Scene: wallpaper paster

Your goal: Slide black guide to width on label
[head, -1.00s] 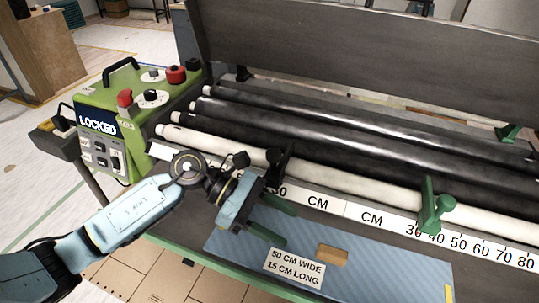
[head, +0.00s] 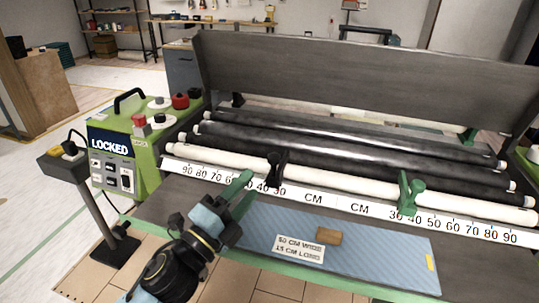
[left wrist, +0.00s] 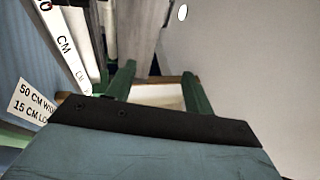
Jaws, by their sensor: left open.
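The black guide (head: 274,170) stands on the white scale (head: 225,181) in front of the rollers, by the left 30 mark. The green guide (head: 408,194) stands near the right 30 and 40 marks. The white label (head: 299,249) reads 50 CM wide, 15 CM long and lies on the blue sheet; it also shows in the left wrist view (left wrist: 32,103). My left gripper (head: 248,190) is open and empty, left of and nearer than the black guide, not touching it. In the left wrist view the green fingers (left wrist: 158,80) are apart, with no guide visible between them.
A green control box (head: 125,150) marked LOCKED stands at the left. Black and white rollers (head: 360,160) lie behind the scale under a raised dark cover (head: 310,75). A small brown block (head: 328,236) sits on the blue sheet (head: 380,260).

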